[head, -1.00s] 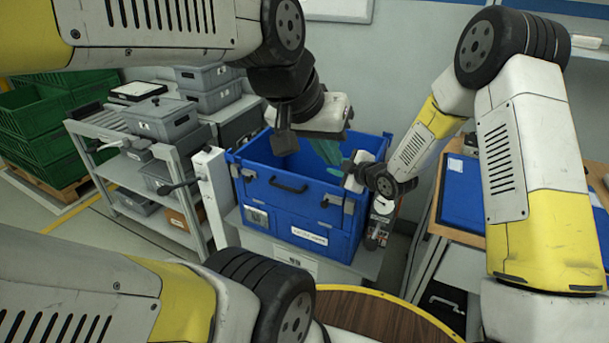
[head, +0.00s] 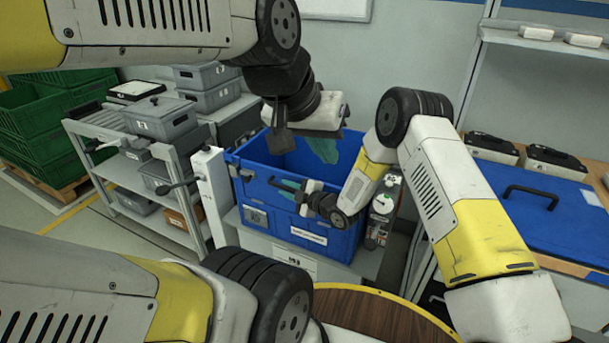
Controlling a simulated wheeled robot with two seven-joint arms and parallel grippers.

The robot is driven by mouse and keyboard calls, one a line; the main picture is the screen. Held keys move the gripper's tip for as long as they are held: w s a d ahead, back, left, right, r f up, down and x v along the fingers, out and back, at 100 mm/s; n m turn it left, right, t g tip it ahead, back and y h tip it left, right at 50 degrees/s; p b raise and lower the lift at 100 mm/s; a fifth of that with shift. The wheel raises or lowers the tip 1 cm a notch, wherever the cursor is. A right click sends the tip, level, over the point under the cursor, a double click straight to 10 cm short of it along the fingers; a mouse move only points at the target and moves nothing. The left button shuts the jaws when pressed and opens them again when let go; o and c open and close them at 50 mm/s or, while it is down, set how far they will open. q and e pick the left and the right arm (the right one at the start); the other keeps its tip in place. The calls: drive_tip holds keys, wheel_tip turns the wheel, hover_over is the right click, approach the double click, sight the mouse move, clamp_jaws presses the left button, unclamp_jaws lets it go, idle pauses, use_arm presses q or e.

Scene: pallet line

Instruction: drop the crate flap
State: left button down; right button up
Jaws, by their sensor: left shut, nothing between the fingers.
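The blue crate (head: 258,218) stands on a grey stand in the middle. Its front flap (head: 256,188) is up, level with the front wall. My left gripper (head: 323,150) reaches down from the upper left, its teal fingers shut and empty over the open crate's inside. My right gripper (head: 284,188) comes from the right and is at the front flap, where its teal fingertips overlap the black handle. I cannot tell whether it grips the handle. The flap's right end is hidden behind the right gripper's wrist.
A grey post with a lever (head: 212,192) stands at the crate's left. A grey shelf cart (head: 130,170) with lidded boxes is further left. A bottle (head: 382,207) stands close to the crate's right side. A workbench with a blue case (head: 545,215) is at the right.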

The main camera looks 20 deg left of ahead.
drive_tip(key=shift+w+a+f, duration=0.1)
drive_tip(key=shift+w+a, duration=0.1)
drive_tip(key=shift+a, duration=0.15)
clamp_jaws()
idle(1.2)
